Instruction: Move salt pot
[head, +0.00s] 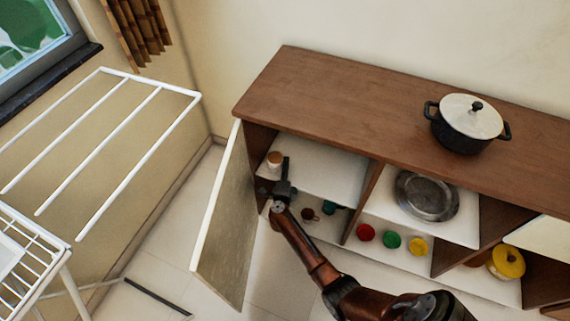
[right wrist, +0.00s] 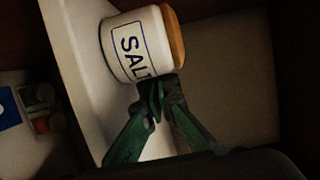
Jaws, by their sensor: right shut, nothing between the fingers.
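The salt pot (right wrist: 138,45) is a white jar with "SALT" lettering and a wooden lid. It stands on the upper white shelf at the left end of the open cabinet, where the head view also shows it (head: 274,160). My right gripper (head: 286,163) reaches into this compartment, just right of the pot. In the right wrist view the green fingers (right wrist: 158,90) are closed together, empty, by the pot's lower edge near the lid. I cannot tell whether they touch it. My left gripper is not in view.
The cabinet door (head: 222,225) hangs open left of my right arm. A lidded black pot (head: 468,122) stands on the wooden top (head: 340,95). A metal plate (head: 426,196) and several coloured jars, including a red one (head: 365,232), occupy other shelves. A white rack (head: 120,140) is at left.

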